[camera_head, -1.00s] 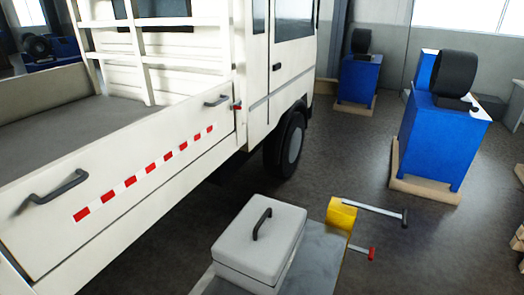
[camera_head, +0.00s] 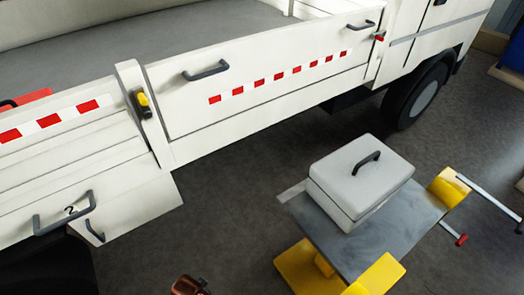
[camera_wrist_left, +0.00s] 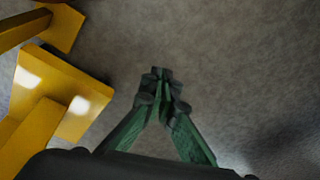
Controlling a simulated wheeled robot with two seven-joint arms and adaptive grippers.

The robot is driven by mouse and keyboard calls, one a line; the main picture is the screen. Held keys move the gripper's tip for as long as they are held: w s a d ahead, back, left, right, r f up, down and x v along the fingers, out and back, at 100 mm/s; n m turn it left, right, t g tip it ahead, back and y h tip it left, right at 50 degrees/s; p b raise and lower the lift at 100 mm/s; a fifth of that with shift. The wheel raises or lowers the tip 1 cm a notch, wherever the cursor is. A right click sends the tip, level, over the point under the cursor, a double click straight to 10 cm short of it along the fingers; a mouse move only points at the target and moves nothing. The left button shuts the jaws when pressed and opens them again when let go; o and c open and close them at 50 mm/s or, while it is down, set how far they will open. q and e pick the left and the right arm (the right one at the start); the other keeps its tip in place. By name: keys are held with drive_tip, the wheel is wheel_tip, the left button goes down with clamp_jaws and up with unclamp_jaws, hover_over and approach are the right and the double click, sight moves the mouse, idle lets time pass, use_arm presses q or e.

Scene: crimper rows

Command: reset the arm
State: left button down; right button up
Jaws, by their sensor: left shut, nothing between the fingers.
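My left gripper (camera_wrist_left: 160,88) shows in the left wrist view with its green fingers drawn together at the tips. Nothing is between them, and bare dark floor lies beyond. My left gripper cannot be made out in the head view. My right gripper is not in view.
A white truck (camera_head: 262,100) with grey handles fills the upper left. A light grey case (camera_head: 362,172) sits on a grey-topped stand (camera_head: 385,243) with yellow parts, front right. Yellow parts (camera_wrist_left: 62,92) also show left in the wrist view. Floor (camera_head: 215,220) between truck and stand looks clear.

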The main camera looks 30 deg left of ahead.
use_arm(q)
drive_tip(key=s+d+f+p, duration=0.1)
drive_tip(key=s+f+p, duration=0.25)
drive_tip(key=f, duration=0.55)
drive_tip(key=s+f+p, duration=0.2)
drive_tip(key=s+f, duration=0.2)
drive_tip(key=f, duration=0.6)
drive_tip(key=s+f+p, duration=0.1)
drive_tip(key=s+f, duration=0.1)
drive_tip(key=s, duration=0.3)
drive_tip(key=s+f+g+p, duration=0.1)
drive_tip(key=s+f, duration=0.1)
drive_tip(key=s, duration=0.3)
drive_tip(key=s+f+m+p, duration=0.1)
drive_tip(key=s+f, duration=0.1)
drive_tip(key=s, duration=0.3)
drive_tip(key=shift+s+f+h, duration=0.25)
drive_tip(key=shift+h, duration=0.05)
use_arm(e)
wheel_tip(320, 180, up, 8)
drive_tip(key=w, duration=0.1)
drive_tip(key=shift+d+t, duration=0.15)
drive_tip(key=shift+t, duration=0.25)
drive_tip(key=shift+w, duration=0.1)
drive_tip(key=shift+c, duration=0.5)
